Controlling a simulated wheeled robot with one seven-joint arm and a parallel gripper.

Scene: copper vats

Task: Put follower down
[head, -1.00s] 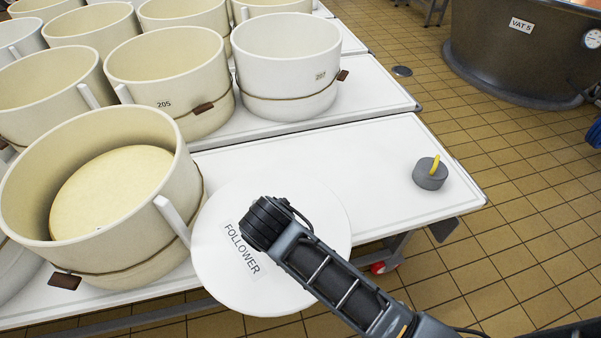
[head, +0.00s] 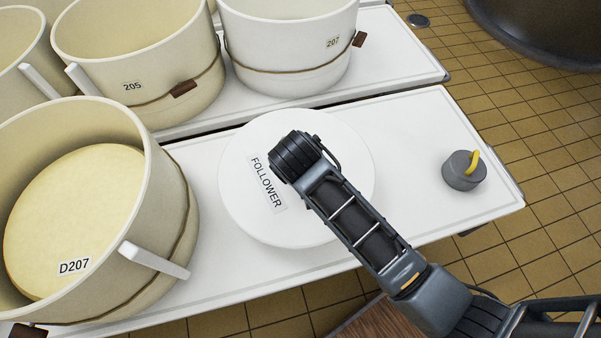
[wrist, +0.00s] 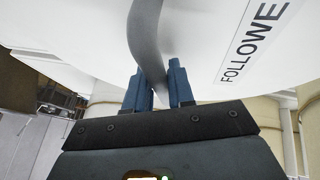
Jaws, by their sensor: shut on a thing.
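The follower (head: 243,215) is a round white disc with a printed label. In the head view it lies over the white table, just right of the cream mould labelled D207; I cannot tell whether it touches the table. My gripper (wrist: 160,85) is shut on the follower's grey curved handle (wrist: 146,40), seen between the blue fingers in the wrist view. In the head view my wrist covers the handle and the fingers. The follower's label also shows in the wrist view.
The open mould D207 (head: 165,190) holds a yellow cheese (head: 75,215). A grey weight with a yellow handle (head: 463,172) stands at the table's right end. Moulds 205 (head: 150,60) and 207 (head: 290,45) stand behind. The white table (head: 420,130) is clear between follower and weight.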

